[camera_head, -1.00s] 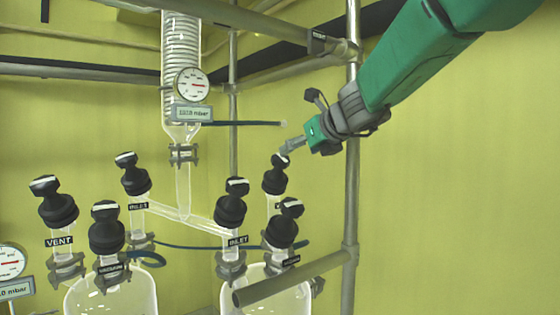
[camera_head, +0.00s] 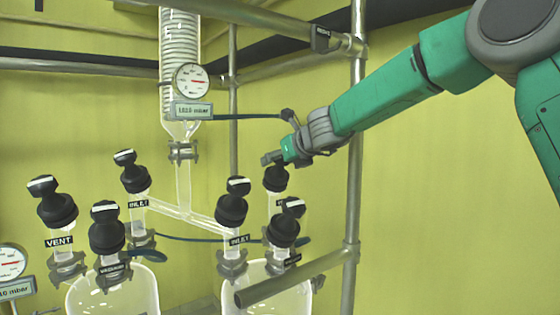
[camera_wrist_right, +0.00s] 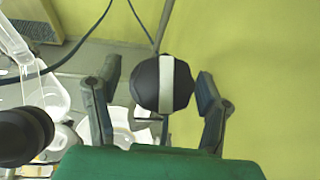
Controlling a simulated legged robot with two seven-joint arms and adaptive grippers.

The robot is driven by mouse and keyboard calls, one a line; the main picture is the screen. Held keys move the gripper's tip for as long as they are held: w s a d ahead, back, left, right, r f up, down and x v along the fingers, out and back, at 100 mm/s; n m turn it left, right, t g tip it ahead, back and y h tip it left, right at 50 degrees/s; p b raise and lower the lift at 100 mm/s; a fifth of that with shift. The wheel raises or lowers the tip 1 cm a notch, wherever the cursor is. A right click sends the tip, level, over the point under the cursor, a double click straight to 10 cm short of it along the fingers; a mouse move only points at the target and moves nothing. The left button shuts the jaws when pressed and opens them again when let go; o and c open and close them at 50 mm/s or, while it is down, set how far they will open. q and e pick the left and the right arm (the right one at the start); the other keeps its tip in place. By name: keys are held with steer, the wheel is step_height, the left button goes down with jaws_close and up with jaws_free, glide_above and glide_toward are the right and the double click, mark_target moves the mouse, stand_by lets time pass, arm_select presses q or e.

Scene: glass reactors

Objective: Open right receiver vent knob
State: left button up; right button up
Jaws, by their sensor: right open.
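The black vent knob (camera_head: 276,180) is the rear knob on the right receiver (camera_head: 285,300); its label is hidden in the head view. My right gripper (camera_head: 273,158) is over the top of this knob, reaching in from the right. In the right wrist view the round black knob (camera_wrist_right: 176,95) with a white stripe across its top sits between the two fingers. The gripper is open, with a visible gap on both sides of the knob. The stripe runs lengthwise between the fingers. My left gripper is not in view.
The INLET knob (camera_head: 233,205) and a front knob (camera_head: 285,230) stand close by on the right receiver. A metal post (camera_head: 354,200) and a slanted bar (camera_head: 290,280) stand at the right. Another black knob (camera_wrist_right: 20,135) shows at left in the wrist view.

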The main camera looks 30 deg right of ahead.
steer(key=shift+s+r, duration=0.1)
steer(key=shift+s, duration=0.15)
steer(key=shift+c, duration=0.3)
steer(key=shift+d, duration=0.2)
steer(key=c, duration=1.1)
steer(key=shift+n, duration=0.3)
steer(key=shift+n+g+y, duration=0.5)
steer(key=shift+n+y, duration=1.8)
steer(key=shift+n, duration=1)
steer(key=shift+f, duration=0.2)
steer(key=o, duration=1.2)
steer(key=shift+w, duration=0.1)
steer(key=shift+c, duration=0.2)
steer(key=shift+d, duration=0.1)
